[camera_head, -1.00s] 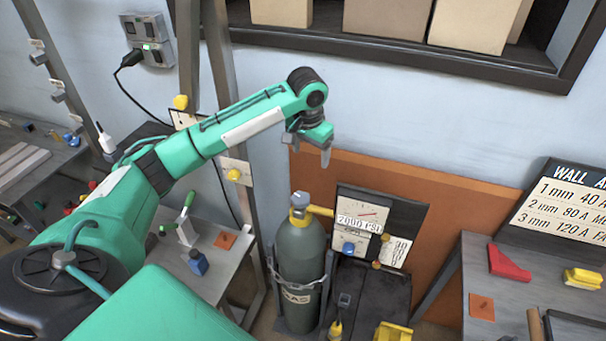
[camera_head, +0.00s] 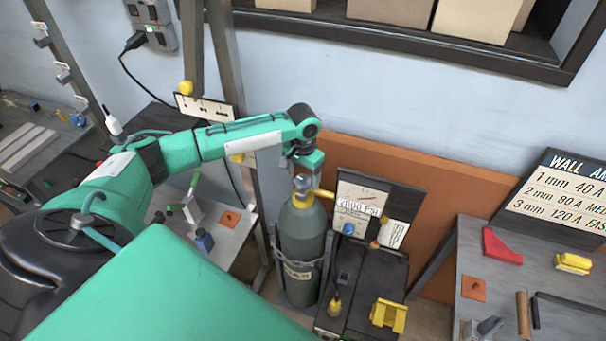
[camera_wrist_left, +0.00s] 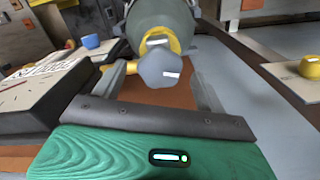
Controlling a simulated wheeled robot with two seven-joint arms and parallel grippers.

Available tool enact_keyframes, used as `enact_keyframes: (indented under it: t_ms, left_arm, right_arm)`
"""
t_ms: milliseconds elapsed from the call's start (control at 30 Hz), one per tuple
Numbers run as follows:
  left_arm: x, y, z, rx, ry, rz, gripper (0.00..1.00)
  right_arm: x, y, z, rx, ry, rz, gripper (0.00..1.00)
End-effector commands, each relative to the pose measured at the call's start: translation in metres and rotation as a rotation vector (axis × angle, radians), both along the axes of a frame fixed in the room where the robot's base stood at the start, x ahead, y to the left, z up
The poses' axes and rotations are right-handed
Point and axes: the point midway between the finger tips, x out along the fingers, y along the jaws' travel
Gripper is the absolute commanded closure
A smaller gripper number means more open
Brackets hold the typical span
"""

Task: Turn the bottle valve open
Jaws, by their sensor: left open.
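The gas bottle (camera_head: 302,245) is a tall dark green-grey cylinder standing upright in a metal holder. It has a yellow neck and a grey valve knob (camera_head: 300,183) on top. The grey many-sided knob (camera_wrist_left: 161,68) fills the middle of the left wrist view, with the yellow collar behind it. My left gripper (camera_head: 304,172) is just above the bottle top, pointing down. In the wrist view its two fingers (camera_wrist_left: 163,82) are spread, one on each side of the knob. I cannot tell whether either finger touches it. My right gripper is not in view.
A grey bench (camera_head: 480,240) with a red wedge is at the right. A grey table (camera_head: 228,245) is left of the bottle. An orange-brown board (camera_head: 440,185) stands behind.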

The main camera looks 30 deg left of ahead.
Motion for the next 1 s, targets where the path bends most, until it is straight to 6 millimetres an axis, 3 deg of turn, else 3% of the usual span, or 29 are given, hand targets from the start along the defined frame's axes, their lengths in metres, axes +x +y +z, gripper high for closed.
enact_keyframes:
  t_ms: [433, 667, 1000]
  left_arm:
    - [0.0, 0.0, -0.012, 0.001, -0.001, 0.0, 0.26]
    - [0.0, 0.0, -0.011, 0.001, -0.001, 0.0, 0.71]
    - [-0.001, 0.0, -0.009, -0.001, 0.002, 0.043, 0.71]
  right_arm:
    - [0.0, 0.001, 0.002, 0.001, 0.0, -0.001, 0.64]
    - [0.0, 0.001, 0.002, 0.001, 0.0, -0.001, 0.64]
    - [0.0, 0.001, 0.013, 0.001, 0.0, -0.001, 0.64]
